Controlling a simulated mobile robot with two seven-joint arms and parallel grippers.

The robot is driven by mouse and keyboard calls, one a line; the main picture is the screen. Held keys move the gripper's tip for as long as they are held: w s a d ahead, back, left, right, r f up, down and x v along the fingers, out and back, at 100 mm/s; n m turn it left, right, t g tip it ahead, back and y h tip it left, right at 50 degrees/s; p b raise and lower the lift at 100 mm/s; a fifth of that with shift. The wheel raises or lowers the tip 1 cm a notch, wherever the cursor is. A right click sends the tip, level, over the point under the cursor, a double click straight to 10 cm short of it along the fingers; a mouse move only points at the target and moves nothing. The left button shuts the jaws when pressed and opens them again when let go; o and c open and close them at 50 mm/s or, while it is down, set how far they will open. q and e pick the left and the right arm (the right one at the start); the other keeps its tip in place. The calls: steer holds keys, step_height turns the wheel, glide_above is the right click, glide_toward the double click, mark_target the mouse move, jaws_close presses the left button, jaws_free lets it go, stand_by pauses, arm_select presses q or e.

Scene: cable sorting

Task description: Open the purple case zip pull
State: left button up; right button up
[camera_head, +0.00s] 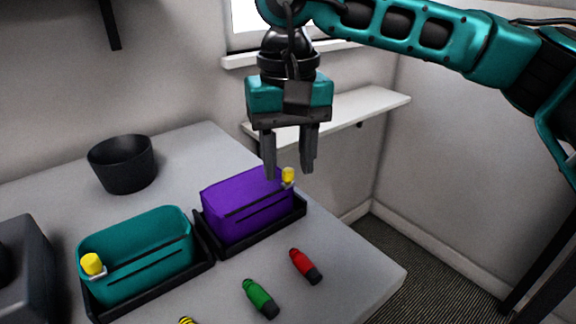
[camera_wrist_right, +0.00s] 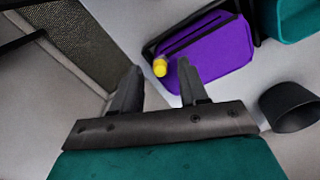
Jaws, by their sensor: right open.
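The purple case (camera_head: 248,205) sits in a black tray on the grey table. Its yellow zip pull (camera_head: 288,176) is at the case's right end in the head view. My right gripper (camera_head: 289,174) is open, pointing down, with its fingertips close to that end of the case. In the right wrist view the open fingers (camera_wrist_right: 158,72) show with the yellow pull (camera_wrist_right: 160,67) between and beyond their tips. The purple case (camera_wrist_right: 215,60) lies to the right there. Nothing is held. My left gripper is not in view.
A teal case (camera_head: 140,255) with a yellow pull (camera_head: 92,264) sits in a second black tray to the left. A green connector (camera_head: 259,298) and a red connector (camera_head: 306,266) lie in front. A black bowl (camera_head: 122,165) stands behind. A white shelf (camera_head: 345,115) is on the wall.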

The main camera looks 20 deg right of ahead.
steer(key=shift+f, duration=0.45)
jaws_close()
steer(key=shift+a, duration=0.1)
stand_by(0.4)
